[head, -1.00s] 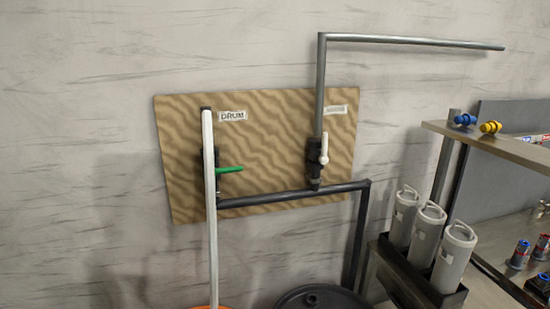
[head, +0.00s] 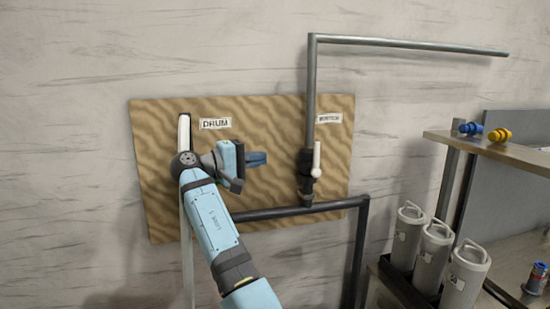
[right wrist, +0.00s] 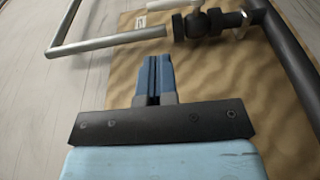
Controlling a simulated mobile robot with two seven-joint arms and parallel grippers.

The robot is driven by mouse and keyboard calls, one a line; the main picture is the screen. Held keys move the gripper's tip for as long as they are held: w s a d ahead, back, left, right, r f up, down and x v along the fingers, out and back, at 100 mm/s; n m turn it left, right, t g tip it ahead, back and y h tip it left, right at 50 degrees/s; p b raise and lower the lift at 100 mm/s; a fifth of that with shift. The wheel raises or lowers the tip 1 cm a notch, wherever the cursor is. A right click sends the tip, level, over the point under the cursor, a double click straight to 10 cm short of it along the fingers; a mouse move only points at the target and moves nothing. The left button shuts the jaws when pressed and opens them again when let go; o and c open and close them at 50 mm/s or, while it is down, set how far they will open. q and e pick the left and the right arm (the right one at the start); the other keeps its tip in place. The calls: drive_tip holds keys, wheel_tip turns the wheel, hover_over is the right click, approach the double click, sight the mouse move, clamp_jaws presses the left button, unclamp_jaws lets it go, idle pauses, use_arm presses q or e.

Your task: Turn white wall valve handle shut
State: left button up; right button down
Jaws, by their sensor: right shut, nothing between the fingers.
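The white valve handle (head: 317,156) points up, in line with the vertical grey pipe, on a dark valve body (head: 305,178) at the right of the brown wall board (head: 275,115). In the right wrist view the dark valve body (right wrist: 222,20) is at the top, beyond the fingers. My right gripper (head: 262,158) is in front of the board, left of the white handle and apart from it. Its blue fingers are shut and empty, also in the right wrist view (right wrist: 155,60). The green handle is hidden behind my right arm. My left gripper is out of view.
A grey pipe (head: 400,43) runs right from the valve's top. A dark pipe (head: 290,211) crosses below the valve and turns down. A shelf (head: 485,148) and several grey canisters (head: 433,250) stand at the right. A DRUM label (head: 215,123) is on the board.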

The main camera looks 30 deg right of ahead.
sight(315, 158)
drive_tip(key=shift+s+d+f+p, duration=0.15)
drive_tip(key=shift+d+p, duration=0.5)
drive_tip(key=shift+d, duration=2.8)
drive_tip(key=shift+s+d+r+p, duration=0.15)
drive_tip(key=shift+d+p, duration=0.5)
drive_tip(key=shift+d, duration=2.75)
drive_tip(key=shift+d, duration=0.1)
